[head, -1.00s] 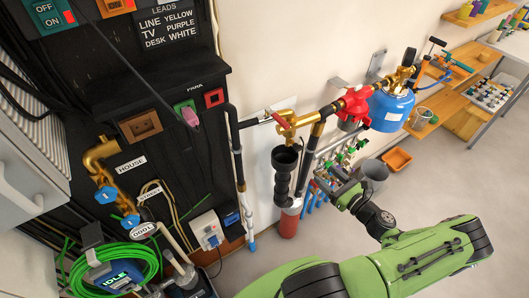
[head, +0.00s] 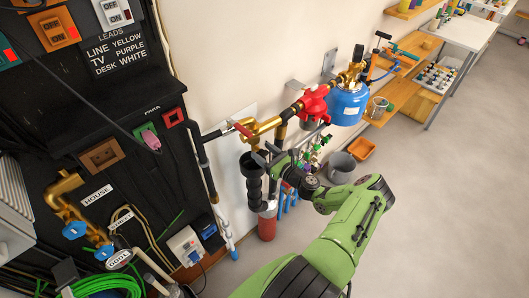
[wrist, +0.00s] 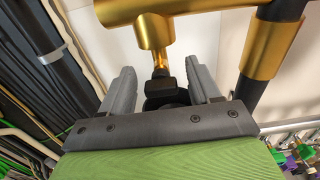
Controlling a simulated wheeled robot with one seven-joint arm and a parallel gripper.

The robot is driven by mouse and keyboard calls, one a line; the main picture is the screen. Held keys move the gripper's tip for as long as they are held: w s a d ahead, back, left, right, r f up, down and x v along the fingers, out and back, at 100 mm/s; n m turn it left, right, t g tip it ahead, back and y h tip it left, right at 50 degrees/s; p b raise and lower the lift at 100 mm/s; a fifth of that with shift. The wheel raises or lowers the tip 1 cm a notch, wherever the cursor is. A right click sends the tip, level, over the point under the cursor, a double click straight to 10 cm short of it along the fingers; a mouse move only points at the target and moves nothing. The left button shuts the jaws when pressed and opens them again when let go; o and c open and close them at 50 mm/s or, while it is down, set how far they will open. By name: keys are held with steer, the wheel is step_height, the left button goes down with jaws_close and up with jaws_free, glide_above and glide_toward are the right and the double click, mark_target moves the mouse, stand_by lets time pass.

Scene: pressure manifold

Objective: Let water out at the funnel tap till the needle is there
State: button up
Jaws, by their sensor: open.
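The brass tap (head: 262,128) with a red lever (head: 243,128) sits on the pipe along the white wall. A black ribbed funnel (head: 251,178) hangs below it. My gripper (head: 266,152) is open just under the tap, by the funnel top. In the wrist view, its two grey fingers (wrist: 162,88) stand apart on either side of the tap's narrow brass outlet (wrist: 159,60) and a black piece below. I cannot tell if they touch it. The wide brass body (wrist: 165,8) crosses above them. The red lever is out of the wrist view. No needle can be read.
A red fitting (head: 314,104) and a blue vessel (head: 348,103) continue the pipe rightward. Small coloured valves (head: 312,155) and a red cylinder (head: 267,227) are close below. The black panel (head: 110,140) stands left. The floor (head: 440,220) is open at right.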

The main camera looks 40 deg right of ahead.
steer(key=c, duration=1)
steer(key=shift+o, duration=0.2)
steer(key=shift+f+n+b, duration=0.25)
steer(key=shift+n+b, duration=0.65)
steer(key=shift+n, duration=0.1)
steer(key=shift+a+r+n+b, duration=0.1)
steer(key=shift+n+b, duration=0.2)
steer(key=shift+n, duration=0.3)
steer(key=shift+a+r+n+b, duration=0.1)
steer(key=shift+n+b, duration=0.15)
steer(key=shift+n, duration=0.35)
steer(key=shift+d, duration=0.1)
steer(key=o, duration=1)
steer(key=shift+c, duration=0.2)
steer(key=shift+s, duration=0.1)
